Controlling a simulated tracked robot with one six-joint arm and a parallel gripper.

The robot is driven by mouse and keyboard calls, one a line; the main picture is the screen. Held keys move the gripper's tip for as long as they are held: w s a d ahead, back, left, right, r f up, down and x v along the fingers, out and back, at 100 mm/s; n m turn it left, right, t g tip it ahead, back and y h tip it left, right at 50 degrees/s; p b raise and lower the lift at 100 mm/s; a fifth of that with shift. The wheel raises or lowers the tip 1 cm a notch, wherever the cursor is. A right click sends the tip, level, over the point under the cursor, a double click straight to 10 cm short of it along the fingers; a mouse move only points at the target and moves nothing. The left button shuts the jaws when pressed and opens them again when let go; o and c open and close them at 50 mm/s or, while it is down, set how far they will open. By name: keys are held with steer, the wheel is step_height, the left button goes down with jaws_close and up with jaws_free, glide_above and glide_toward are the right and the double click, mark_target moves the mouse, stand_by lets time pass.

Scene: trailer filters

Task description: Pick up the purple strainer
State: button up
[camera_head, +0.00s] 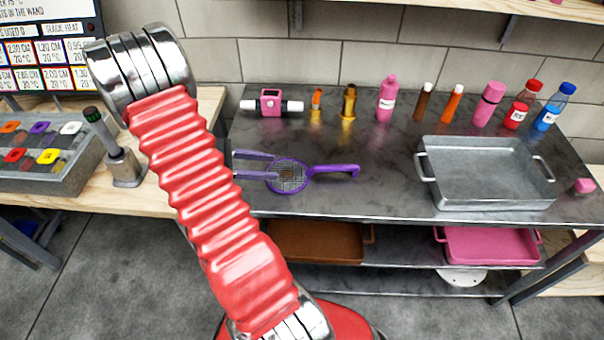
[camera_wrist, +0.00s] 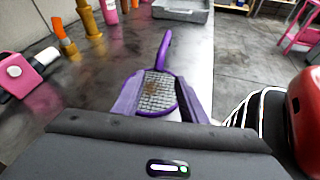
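The purple strainer (camera_head: 333,170) lies on the dark metal table, its round mesh basket to the left and its handle pointing right. In the wrist view the strainer (camera_wrist: 164,52) lies ahead, with its mesh basket nearest and its handle pointing away. My gripper (camera_head: 276,166) is at the basket's left side in the head view, with its two purple fingers spread apart. In the wrist view my gripper (camera_wrist: 161,82) has one finger on each side of the basket. The fingers are open; whether they touch the rim I cannot tell. The near edge of the basket is partly hidden.
A grey metal tray (camera_head: 487,202) stands on the table to the right. Several bottles (camera_head: 387,98) and a pink device (camera_head: 271,102) line the back by the wall. The table around the strainer is mostly clear. Brown and pink trays (camera_head: 490,262) sit on the shelf below.

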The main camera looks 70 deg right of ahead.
glide_toward(309, 171)
steer(key=x, duration=0.3)
steer(key=shift+s+d, duration=0.2)
steer(key=shift+s, duration=0.15)
steer(key=shift+x, duration=2.7)
steer(key=shift+w+f, duration=0.1)
jaws_close()
